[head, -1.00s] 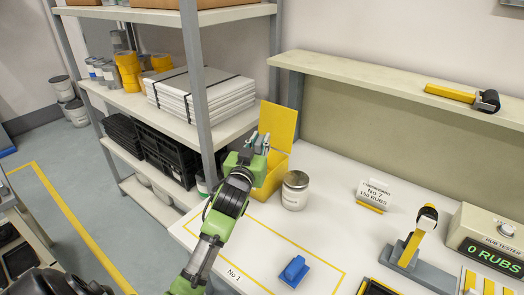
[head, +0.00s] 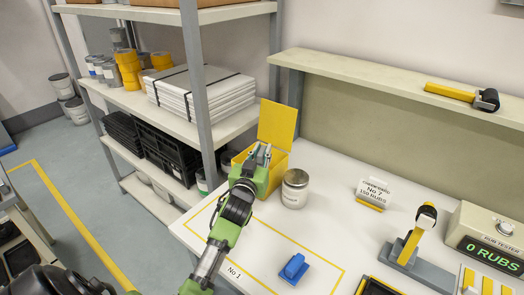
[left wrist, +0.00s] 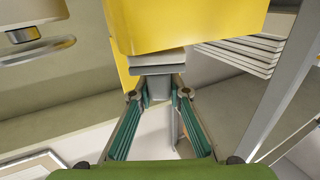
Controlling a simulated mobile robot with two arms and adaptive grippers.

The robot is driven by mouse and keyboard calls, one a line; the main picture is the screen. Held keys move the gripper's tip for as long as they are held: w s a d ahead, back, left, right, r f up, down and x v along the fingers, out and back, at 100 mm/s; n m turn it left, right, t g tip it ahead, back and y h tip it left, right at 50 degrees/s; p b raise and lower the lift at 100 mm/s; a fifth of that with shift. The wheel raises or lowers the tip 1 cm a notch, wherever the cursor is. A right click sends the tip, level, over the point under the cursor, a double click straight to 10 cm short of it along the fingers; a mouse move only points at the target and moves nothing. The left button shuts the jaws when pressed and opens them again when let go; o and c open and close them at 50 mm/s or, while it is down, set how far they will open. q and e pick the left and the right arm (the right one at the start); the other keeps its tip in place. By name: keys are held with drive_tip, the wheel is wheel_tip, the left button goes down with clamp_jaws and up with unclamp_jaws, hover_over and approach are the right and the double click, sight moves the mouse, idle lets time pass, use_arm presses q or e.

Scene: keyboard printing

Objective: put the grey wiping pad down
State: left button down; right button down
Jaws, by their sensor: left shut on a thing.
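My left gripper (head: 260,156) is at the yellow box (head: 284,160) on the bench, in front of its raised lid (head: 277,124). In the left wrist view its green-lined fingers (left wrist: 158,92) converge on a small grey piece, the grey wiping pad (left wrist: 157,87), and are shut on it. Flat grey layers (left wrist: 156,62) show just beyond the pad, against the yellow box (left wrist: 185,22). The gripper hides much of the box in the head view, and I cannot tell whether the pad touches it. My right gripper is not in view.
A lidded jar (head: 295,189) stands close to the right of the box. A blue block (head: 294,268) lies inside the yellow outline on the white bench (head: 328,208). A shelf rack (head: 200,95) stands behind and left. The rub tester (head: 490,232) is at right.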

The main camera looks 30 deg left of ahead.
use_arm(q)
drive_tip(key=shift+f, duration=0.3)
drive_tip(key=c, duration=1.9)
unclamp_jaws()
drive_tip(key=shift+r, duration=0.15)
drive_tip(key=shift+r, duration=0.3)
drive_tip(key=shift+s+d+r+p, duration=0.1)
drive_tip(key=shift+s+r+p, duration=0.1)
drive_tip(key=shift+p, duration=0.1)
drive_tip(key=shift+b+v, duration=0.95)
drive_tip(key=shift+v, duration=4.9)
